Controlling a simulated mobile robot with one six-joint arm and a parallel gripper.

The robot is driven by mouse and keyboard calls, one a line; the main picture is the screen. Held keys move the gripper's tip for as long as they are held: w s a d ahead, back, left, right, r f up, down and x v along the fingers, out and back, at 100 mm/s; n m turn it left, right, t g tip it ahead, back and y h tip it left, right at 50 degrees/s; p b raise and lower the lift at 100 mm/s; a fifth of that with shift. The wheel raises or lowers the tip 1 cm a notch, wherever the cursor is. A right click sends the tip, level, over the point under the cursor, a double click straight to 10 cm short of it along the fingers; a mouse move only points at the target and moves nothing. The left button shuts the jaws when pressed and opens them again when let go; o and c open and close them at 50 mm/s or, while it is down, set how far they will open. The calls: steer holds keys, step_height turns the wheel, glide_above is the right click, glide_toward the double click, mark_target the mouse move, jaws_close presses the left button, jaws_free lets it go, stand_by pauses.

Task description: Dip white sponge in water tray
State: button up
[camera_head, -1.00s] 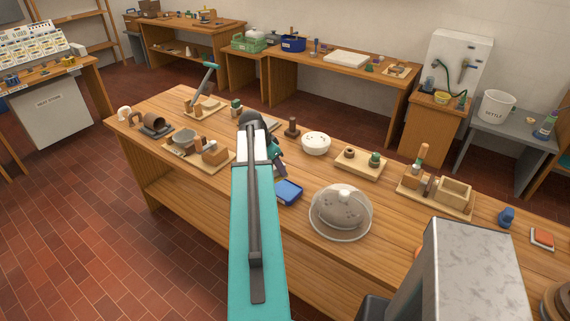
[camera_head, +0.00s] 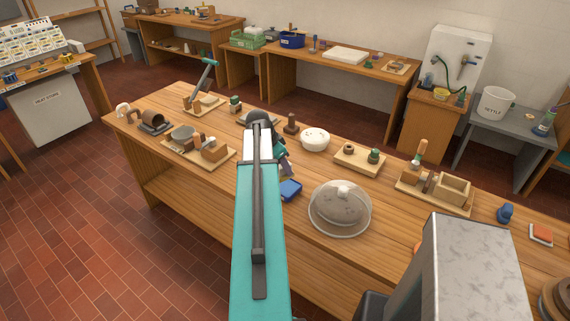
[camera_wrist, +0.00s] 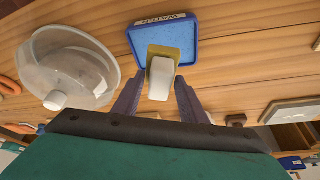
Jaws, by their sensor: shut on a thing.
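The white sponge (camera_wrist: 161,72), with a yellowish far part, sits between the fingers of my gripper (camera_wrist: 158,88) in the wrist view. My gripper is shut on it. The blue water tray (camera_wrist: 133,42) lies on the bench just beyond, and the sponge overlaps its near edge in the picture. I cannot tell whether the sponge touches the water. In the head view the tray (camera_head: 291,190) is partly covered by my gripper (camera_head: 286,172), and the sponge is not clearly visible there.
A clear dome (camera_head: 340,208) stands close to the right of the tray. A white bowl (camera_head: 315,139), a dark peg block (camera_head: 291,124) and a wooden board with pegs (camera_head: 359,159) are behind. A board with wooden parts (camera_head: 198,147) lies left. Bare bench shows left of the arm.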

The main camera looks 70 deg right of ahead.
mark_target(283, 175)
steer(key=shift+f+b, duration=1.15)
steer(key=shift+f, duration=1.2)
steer(key=shift+r+p, duration=1.45)
steer(key=shift+r, duration=1.9)
steer(key=shift+w, duration=0.15)
